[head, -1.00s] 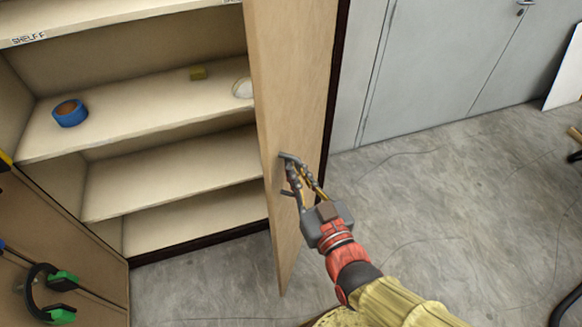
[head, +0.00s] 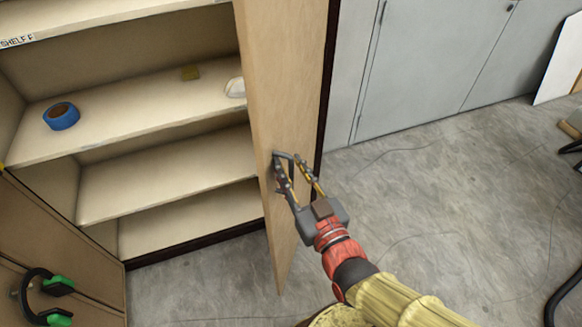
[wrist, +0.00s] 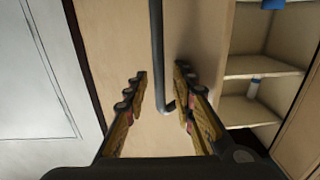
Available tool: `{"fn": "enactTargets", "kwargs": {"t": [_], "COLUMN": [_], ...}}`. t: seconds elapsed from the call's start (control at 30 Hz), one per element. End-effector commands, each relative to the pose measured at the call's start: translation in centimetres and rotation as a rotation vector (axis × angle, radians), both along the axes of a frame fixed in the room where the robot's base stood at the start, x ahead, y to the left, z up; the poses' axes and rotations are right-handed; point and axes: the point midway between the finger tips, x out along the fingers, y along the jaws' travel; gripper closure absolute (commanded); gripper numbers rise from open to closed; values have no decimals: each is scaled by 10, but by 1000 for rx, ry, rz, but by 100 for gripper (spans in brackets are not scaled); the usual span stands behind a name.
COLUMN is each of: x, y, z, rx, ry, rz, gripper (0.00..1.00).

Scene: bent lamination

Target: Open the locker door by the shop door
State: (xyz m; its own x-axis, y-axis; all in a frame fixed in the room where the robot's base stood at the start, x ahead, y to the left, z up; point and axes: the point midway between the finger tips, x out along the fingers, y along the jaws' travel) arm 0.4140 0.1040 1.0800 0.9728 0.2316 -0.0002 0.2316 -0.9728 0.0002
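The light wood locker door (head: 288,90) stands swung open, its outer face to the right and the shelves showing on its left. A grey bar handle (head: 283,156) is on that face; in the wrist view the handle (wrist: 157,60) runs down the door (wrist: 118,45) and hooks at its lower end. My gripper (head: 294,157) is at the handle. In the wrist view my gripper (wrist: 160,74) has its fingers apart, one on each side of the bar, with gaps between them and it. The handle's mounting is partly hidden by my fingers in the head view.
Shelves (head: 110,115) hold blue tape (head: 61,116) and small items. Grey doors (head: 430,60) stand behind right. Grey floor (head: 430,210) is mostly clear; dark legs (head: 565,298) stand at the right edge.

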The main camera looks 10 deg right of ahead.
Motion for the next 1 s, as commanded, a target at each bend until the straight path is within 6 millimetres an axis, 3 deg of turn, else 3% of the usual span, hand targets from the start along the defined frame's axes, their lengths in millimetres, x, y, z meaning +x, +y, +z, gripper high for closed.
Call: {"fn": "enactTargets", "kwargs": {"t": [0.17, 0.6, 0.8, 1.0], "x": [0, 0, 0, 0], "y": [0, 0, 0, 0], "z": [12, 86, 99, 100], "rx": [2, 2, -1, 0], "ry": [-5, -3, -1, 0], "rz": [0, 0, 0, 0], "gripper": [74, 74, 74, 74]}}
